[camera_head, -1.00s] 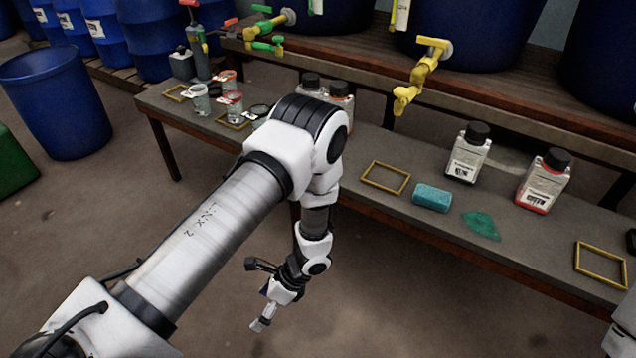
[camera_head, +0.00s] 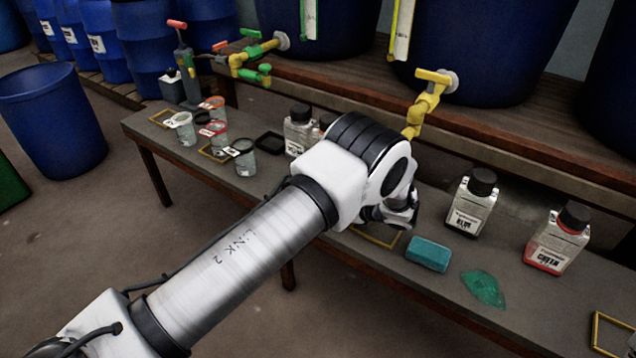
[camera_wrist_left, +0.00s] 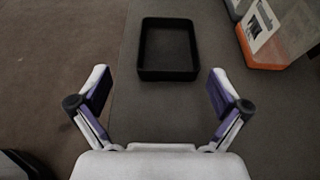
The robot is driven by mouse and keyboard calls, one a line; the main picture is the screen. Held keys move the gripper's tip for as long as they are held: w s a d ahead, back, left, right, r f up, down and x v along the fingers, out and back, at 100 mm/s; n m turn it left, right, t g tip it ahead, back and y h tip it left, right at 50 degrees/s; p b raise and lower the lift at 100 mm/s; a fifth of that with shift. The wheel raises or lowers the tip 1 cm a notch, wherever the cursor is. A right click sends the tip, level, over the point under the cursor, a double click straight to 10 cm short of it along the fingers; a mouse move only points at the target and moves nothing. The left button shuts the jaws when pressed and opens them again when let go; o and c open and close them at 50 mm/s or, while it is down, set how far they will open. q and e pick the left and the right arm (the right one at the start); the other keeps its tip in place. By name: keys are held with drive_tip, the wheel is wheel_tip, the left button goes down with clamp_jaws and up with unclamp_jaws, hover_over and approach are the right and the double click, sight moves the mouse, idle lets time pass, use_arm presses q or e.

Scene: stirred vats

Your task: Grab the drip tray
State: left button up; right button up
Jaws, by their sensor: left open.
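The drip tray is a small black square tray with a low rim. In the head view the tray (camera_head: 269,151) lies on the lower bench, between the clear cups and a black-capped bottle. In the left wrist view the tray (camera_wrist_left: 168,75) is ahead at the top middle, near the bench's left edge. My left gripper (camera_wrist_left: 157,80) is open and empty, its fingers spread on either side of the tray's near side, apart from it. My right gripper is in neither view.
Bottles (camera_head: 298,132) stand right of the tray; one with an orange base (camera_wrist_left: 262,62) is close in the wrist view. Clear cups (camera_head: 245,160) stand to its left. A yellow tap (camera_head: 428,100) hangs over the bench. A teal sponge (camera_head: 428,254) and green puddle (camera_head: 483,289) lie right.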

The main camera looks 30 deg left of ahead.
use_arm(q)
drive_tip(key=shift+w+a+f, duration=0.15)
drive_tip(key=shift+w+a, duration=0.1)
drive_tip(key=shift+w, duration=0.2)
drive_tip(key=b+x, duration=0.1)
drive_tip(key=x, duration=0.2)
drive_tip(key=b+x, duration=0.1)
drive_tip(key=x, duration=0.2)
drive_tip(key=shift+w+a, duration=0.15)
drive_tip(key=shift+a, duration=0.55)
drive_tip(key=c, duration=1)
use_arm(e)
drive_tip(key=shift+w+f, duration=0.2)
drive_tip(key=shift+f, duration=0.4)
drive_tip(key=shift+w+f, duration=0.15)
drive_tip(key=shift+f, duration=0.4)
